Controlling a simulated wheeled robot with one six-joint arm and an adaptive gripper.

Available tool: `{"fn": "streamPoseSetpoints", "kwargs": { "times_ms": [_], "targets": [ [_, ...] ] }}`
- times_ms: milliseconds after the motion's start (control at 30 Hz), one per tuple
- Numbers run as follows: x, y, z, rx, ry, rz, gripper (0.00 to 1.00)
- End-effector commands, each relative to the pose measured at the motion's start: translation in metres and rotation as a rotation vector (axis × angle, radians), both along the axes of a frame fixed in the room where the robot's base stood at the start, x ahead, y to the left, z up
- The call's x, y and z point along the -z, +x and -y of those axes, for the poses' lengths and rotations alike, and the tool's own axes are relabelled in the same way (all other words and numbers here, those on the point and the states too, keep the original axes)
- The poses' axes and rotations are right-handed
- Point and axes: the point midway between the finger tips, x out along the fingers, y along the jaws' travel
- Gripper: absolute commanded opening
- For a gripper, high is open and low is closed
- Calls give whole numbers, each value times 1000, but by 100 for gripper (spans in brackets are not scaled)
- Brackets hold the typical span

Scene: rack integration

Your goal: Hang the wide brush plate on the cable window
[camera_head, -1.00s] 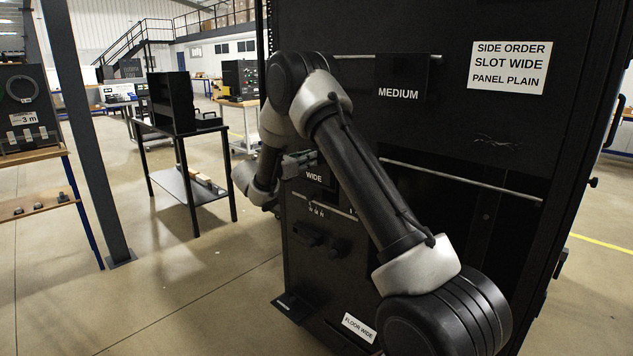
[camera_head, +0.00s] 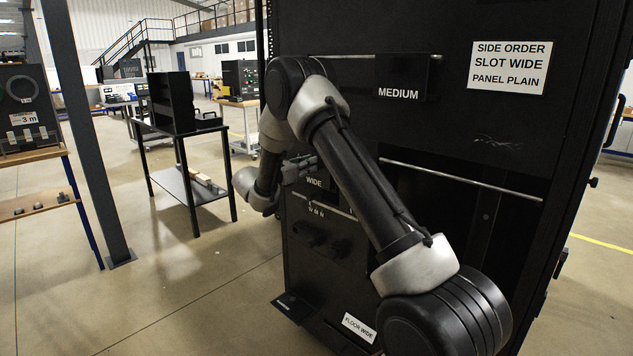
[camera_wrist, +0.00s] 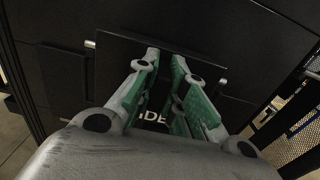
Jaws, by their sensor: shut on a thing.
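The wide brush plate is a dark panel with a white WIDE label (camera_head: 314,183), in front of the rack's left part in the head view. In the wrist view the dark plate (camera_wrist: 117,67) spans the middle, its label partly hidden by a finger. My gripper (camera_wrist: 166,56) is shut on the plate, with green-padded fingers; in the head view it (camera_head: 302,164) is partly behind my arm. A pale rail (camera_head: 325,206) lies just below the label. Rail ends show beside the plate in the wrist view. I cannot tell whether the plate rests on a rail.
A MEDIUM plate (camera_head: 402,80) hangs on the upper rail. A long rail (camera_head: 460,180) crosses a dark opening to the right. A sign (camera_head: 509,67) is on the rack. A FLOOR WIDE label (camera_head: 359,327) is low in front. Open floor lies left, before a table (camera_head: 192,187).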

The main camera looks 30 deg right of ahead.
Motion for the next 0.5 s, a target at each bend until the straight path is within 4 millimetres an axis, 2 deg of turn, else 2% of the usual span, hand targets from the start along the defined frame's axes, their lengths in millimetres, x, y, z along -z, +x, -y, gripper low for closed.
{"fn": "streamPoseSetpoints", "kwargs": {
  "times_ms": [500],
  "targets": [
    [4, 0, 0, 0, -1, 0, 0]
  ]
}}
